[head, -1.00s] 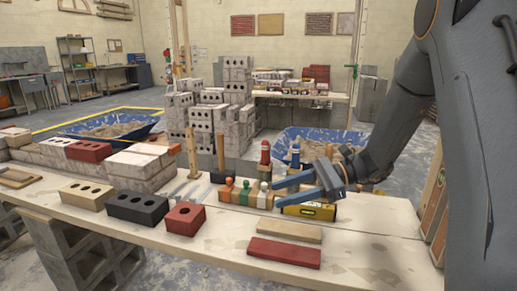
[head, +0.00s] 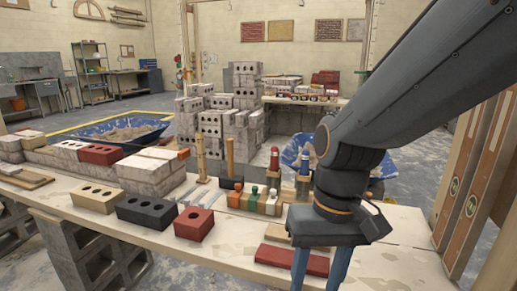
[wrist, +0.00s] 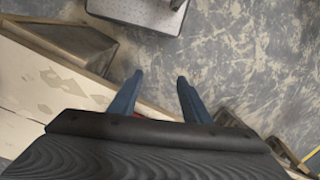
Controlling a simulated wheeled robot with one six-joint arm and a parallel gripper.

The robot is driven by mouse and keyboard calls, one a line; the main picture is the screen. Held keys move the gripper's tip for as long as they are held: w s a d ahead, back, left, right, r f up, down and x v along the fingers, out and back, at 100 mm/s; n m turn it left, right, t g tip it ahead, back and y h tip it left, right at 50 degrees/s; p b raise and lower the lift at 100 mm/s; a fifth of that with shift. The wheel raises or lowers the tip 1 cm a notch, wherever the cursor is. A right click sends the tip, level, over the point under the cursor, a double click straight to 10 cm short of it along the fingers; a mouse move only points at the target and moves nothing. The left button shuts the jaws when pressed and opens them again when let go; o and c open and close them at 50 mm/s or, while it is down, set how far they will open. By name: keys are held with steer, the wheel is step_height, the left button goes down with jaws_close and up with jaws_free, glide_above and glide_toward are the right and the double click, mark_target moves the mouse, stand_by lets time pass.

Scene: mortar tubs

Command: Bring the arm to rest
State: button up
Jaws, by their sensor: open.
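My gripper (head: 318,270) points down at the front edge of the workbench (head: 225,237), at the lower right in the head view. Its two blue fingers run out of the bottom of that picture. In the wrist view my gripper (wrist: 158,80) shows both fingers apart, with only floor between their tips. It is open and empty. My arm comes in from the upper right and hides part of the bench behind it.
A red slab (head: 292,260) lies on the bench beside my gripper. A red brick (head: 194,224), a black brick (head: 146,211) and a cream brick (head: 97,197) stand further left. A blue mortar tub (head: 120,133) stands behind. Scuffed floor (wrist: 245,60) is open ahead of the fingers.

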steer(key=d+r+m+h+p, duration=0.1)
steer(key=d+r+p, duration=0.8)
steer(key=p, duration=0.7)
steer(key=shift+s+t+p, duration=0.35)
steer(key=shift+t, duration=0.05)
